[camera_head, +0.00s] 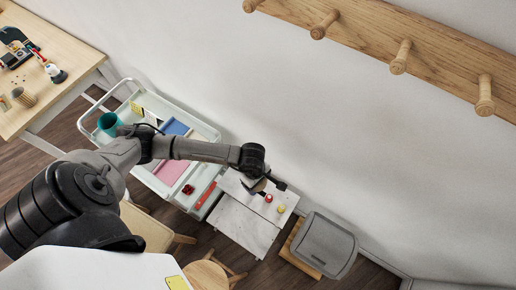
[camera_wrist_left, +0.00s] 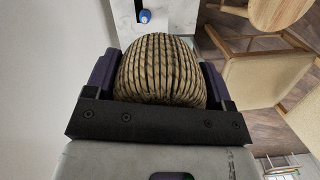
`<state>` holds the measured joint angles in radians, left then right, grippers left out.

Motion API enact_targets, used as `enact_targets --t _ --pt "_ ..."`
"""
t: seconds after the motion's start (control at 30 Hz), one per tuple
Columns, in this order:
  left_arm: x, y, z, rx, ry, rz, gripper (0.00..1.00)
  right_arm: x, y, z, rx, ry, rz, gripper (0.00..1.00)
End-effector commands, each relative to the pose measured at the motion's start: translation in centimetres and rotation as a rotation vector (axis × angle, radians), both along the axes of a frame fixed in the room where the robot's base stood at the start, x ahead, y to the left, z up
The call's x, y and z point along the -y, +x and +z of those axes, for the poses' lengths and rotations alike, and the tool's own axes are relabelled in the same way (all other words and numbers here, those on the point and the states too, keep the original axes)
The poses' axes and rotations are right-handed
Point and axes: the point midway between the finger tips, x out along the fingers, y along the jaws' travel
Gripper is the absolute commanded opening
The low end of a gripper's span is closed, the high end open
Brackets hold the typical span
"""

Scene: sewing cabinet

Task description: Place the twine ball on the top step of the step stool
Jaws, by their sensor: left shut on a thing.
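My left gripper (camera_wrist_left: 157,75) is shut on the twine ball (camera_wrist_left: 160,68), a tan ribbed ball that fills the space between the fingers in the left wrist view. In the head view my left gripper (camera_head: 268,184) is at the end of the outstretched arm, above the white cabinet; the ball cannot be made out there. A light wooden piece with flat beige panels (camera_wrist_left: 252,80) stands on the floor at the right of the wrist view. Part of it shows beside my arm in the head view (camera_head: 146,228). I cannot tell for certain whether it is the step stool. My right gripper is out of view.
The white cabinet (camera_head: 240,226) carries small red and yellow items. A white cart (camera_head: 205,133) with trays stands left of it, and a grey bin (camera_head: 326,245) right. A round wooden stool (camera_head: 205,276) stands in front. A peg rail (camera_head: 365,25) is on the wall.

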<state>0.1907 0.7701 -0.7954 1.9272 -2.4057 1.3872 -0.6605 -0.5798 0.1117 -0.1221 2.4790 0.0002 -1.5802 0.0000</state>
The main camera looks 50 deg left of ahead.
Motion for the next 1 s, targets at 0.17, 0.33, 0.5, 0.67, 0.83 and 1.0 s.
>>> enact_targets --t 0.17,0.33,0.5,0.67,0.83,1.0 --pt "-3.0 -2.4 -10.6 -0.007 0.004 0.370 0.50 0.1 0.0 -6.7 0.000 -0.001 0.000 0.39" --pt "-5.8 -4.6 -16.9 -0.004 0.004 0.654 0.50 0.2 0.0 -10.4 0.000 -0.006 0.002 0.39" --pt "-7.9 -6.4 -20.9 -0.001 0.003 0.849 0.50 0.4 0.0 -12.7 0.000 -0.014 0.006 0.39" --pt "-9.0 -7.4 -22.8 0.001 0.002 0.948 0.50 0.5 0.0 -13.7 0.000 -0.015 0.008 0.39" --pt "-10.5 -6.4 -24.4 0.004 0.003 0.986 0.50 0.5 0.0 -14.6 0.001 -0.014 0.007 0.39" --pt "-12.7 -3.8 -26.5 0.005 0.001 0.989 0.50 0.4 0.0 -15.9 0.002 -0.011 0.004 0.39"
